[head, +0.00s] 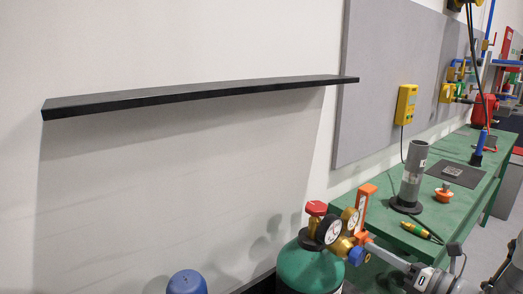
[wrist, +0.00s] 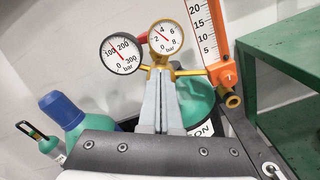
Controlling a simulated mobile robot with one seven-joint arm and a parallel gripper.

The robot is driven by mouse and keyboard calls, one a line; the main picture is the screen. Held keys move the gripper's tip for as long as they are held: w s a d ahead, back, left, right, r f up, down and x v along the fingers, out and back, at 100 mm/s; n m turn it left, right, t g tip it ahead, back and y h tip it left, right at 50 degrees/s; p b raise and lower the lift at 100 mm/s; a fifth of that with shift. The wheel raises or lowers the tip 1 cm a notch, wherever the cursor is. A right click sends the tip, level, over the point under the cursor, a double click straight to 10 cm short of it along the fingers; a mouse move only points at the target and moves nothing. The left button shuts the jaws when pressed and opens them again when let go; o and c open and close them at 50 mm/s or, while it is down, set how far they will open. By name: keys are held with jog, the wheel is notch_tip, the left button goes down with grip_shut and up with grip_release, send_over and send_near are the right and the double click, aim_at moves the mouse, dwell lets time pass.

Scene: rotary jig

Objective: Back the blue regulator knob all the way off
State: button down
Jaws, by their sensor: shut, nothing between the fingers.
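The blue regulator knob (head: 356,256) sits at the front of the brass regulator on the green gas cylinder (head: 308,266). My gripper (head: 372,249) reaches in from the right, its tips close to the knob; I cannot tell whether they touch. In the wrist view my gripper (wrist: 161,72) is shut with nothing between its fingers and points at the regulator. The blue knob is not visible there, probably covered by the fingers. The 300 bar gauge (wrist: 121,54) and the 8 bar gauge (wrist: 166,37) show above the fingers.
A red valve knob (head: 316,208) tops the cylinder. An orange flowmeter (wrist: 210,40) stands right beside the regulator. A blue-topped cylinder (wrist: 62,108) is at the left. A green bench (head: 345,208) with a grey post stands behind. A black shelf (head: 200,94) is on the wall.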

jog(key=p+v, duration=0.1)
jog(key=v, duration=0.4)
